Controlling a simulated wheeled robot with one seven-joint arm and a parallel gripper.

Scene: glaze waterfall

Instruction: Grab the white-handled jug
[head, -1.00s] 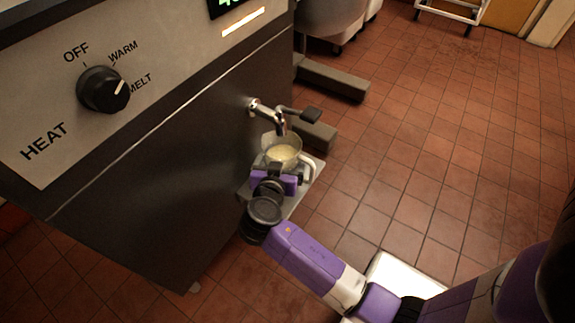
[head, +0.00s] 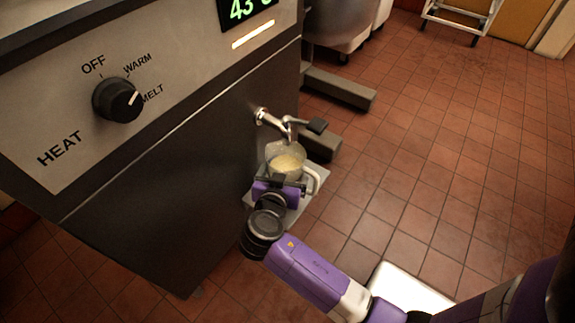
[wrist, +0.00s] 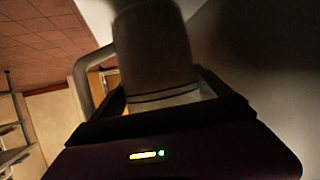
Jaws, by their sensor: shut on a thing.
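The jug (head: 286,157) is clear with a pale, creamy content. It stands upright on a small grey shelf (head: 293,213) under the tap (head: 272,121) of the heating machine. Its white handle (head: 315,180) sticks out to the right. My gripper (head: 279,181) is shut on the jug's body from the near side, not on the handle. In the wrist view the jug body (wrist: 152,55) sits between my two fingers, with the curved handle (wrist: 82,75) to the left. The jug's lower near side is hidden by my gripper in the head view.
The machine (head: 190,150) with its heat knob (head: 117,100) fills the left side. The tap's dark lever (head: 317,125) is just above and right of the jug. A metal rack (head: 462,15) stands far back. Tiled floor (head: 430,160) at the right is clear.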

